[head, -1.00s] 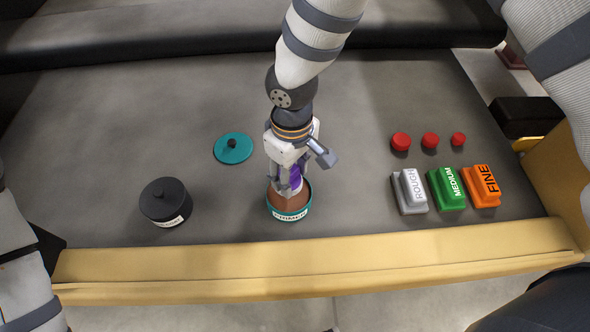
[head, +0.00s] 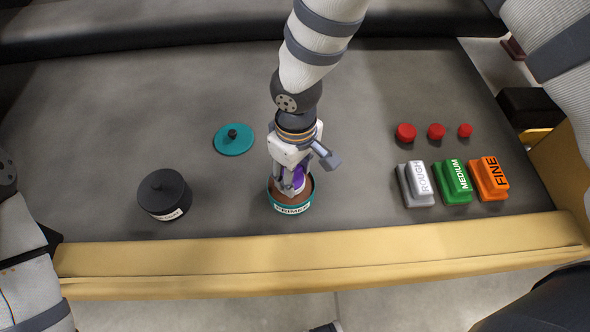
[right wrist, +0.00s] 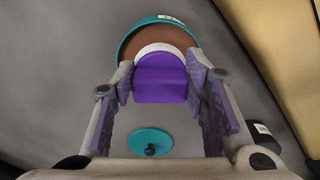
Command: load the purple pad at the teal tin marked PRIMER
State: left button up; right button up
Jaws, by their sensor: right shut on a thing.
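My right gripper (head: 293,186) is shut on the purple pad (head: 298,177), a purple block with a white pad face, clearer in the right wrist view (right wrist: 160,84). It holds the pad over the open teal tin marked PRIMER (head: 292,209), which has brown contents and also shows in the right wrist view (right wrist: 127,40). The pad's white face overlaps the brown surface; whether it touches is hidden. The teal lid (head: 234,140) with a dark knob lies flat behind and left of the tin. My left gripper is out of view; only part of that arm shows.
A dark lidded tin (head: 165,193) with a white label stands left. Right are blocks marked ROUGH (head: 415,184), MEDIUM (head: 453,182) and FINE (head: 489,179), with three red knobs (head: 406,132) behind. A yellow padded edge (head: 320,258) runs along the front.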

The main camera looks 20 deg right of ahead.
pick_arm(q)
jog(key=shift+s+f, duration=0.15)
pick_arm(e)
jog(key=shift+f, duration=0.4)
jog(key=shift+f, duration=0.1)
dwell(1.2)
